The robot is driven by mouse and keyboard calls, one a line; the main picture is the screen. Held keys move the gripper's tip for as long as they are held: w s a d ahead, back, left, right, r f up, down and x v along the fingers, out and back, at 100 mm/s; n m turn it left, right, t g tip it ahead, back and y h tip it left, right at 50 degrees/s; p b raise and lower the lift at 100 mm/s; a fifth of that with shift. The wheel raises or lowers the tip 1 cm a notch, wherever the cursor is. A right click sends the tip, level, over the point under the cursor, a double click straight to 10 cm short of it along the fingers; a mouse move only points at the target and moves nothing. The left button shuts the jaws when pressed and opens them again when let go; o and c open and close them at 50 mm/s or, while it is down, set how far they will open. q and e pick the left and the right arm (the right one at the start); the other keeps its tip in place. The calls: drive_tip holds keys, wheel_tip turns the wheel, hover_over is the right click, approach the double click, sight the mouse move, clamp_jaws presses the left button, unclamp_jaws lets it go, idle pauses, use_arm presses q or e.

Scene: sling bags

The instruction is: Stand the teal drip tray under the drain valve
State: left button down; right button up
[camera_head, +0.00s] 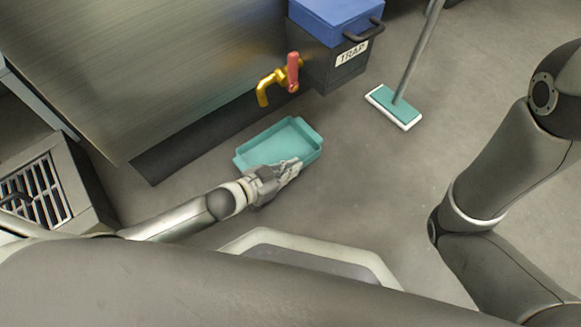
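The teal drip tray (270,140) is a shallow rectangular tray with end lips, lying on or just above the floor in front of the metal tank. The drain valve (268,86) is a brass spout with a red handle (293,72) on the tank's lower front. The tray shows below the valve in the picture; its depth relative to the spout is hard to judge. My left gripper (290,170) is at the tray's near edge and overlaps its near right corner. Its fingers look close together, but whether they grip the rim cannot be told. My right gripper is out of view.
A dark box with a blue lid labelled TRAP (335,60) stands right of the valve. A mop with a teal head (395,105) is on the floor further right. A grated unit (75,185) stands at the left. The floor right of the tray is clear.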

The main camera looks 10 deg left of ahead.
use_arm(q)
drive_tip(key=shift+f, duration=0.25)
drive_tip(key=c, duration=2.1)
unclamp_jaws()
drive_tip(key=o, duration=0.5)
drive_tip(key=shift+o, duration=0.2)
drive_tip(key=shift+f, duration=0.1)
drive_tip(key=v, duration=1.2)
